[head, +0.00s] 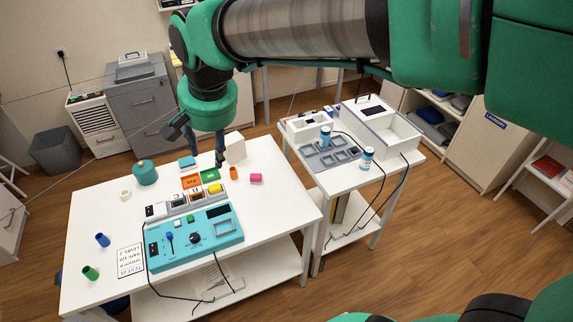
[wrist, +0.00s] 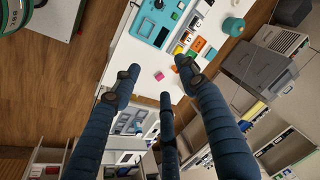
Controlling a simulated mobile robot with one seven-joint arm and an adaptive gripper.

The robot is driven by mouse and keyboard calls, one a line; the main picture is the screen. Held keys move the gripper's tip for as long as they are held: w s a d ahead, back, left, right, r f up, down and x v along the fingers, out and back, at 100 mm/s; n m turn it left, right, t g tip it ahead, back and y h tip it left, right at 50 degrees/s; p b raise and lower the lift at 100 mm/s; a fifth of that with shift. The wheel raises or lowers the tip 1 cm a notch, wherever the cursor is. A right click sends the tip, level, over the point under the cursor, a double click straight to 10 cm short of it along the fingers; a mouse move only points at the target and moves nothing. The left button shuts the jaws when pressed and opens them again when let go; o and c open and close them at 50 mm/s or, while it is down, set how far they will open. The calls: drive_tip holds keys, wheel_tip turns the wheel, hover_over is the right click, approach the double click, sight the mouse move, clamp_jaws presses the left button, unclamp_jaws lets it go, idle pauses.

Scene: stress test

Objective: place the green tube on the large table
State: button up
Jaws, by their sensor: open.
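The green tube (head: 90,272) is on the large white table (head: 100,215), near its front left corner, and seems to lie on its side. I do not make it out in the wrist view. My gripper (head: 195,148) hangs over the back part of the same table, far from the green tube. In the wrist view my gripper (wrist: 157,80) has its dark fingers spread, with nothing held between them. The large table (wrist: 125,50) also shows there.
A blue tube (head: 102,240) lies behind the green one. A teal console (head: 195,240) with coloured blocks fills the table's middle. A teal canister (head: 145,172) stands at the back left. A smaller table (head: 310,170) with trays and bottles stands right. The large table's left part has bare room.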

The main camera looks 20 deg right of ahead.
drive_tip(key=s+d+f+n+t, duration=0.1)
drive_tip(key=s+d, duration=0.6)
drive_tip(key=s, duration=0.2)
drive_tip(key=s+d+f+n+t+h, duration=0.1)
drive_tip(key=s+d+n, duration=0.1)
drive_tip(key=s+d, duration=0.5)
drive_tip(key=s, duration=0.3)
drive_tip(key=shift+d+f, duration=0.25)
drive_tip(key=shift+f, duration=0.1)
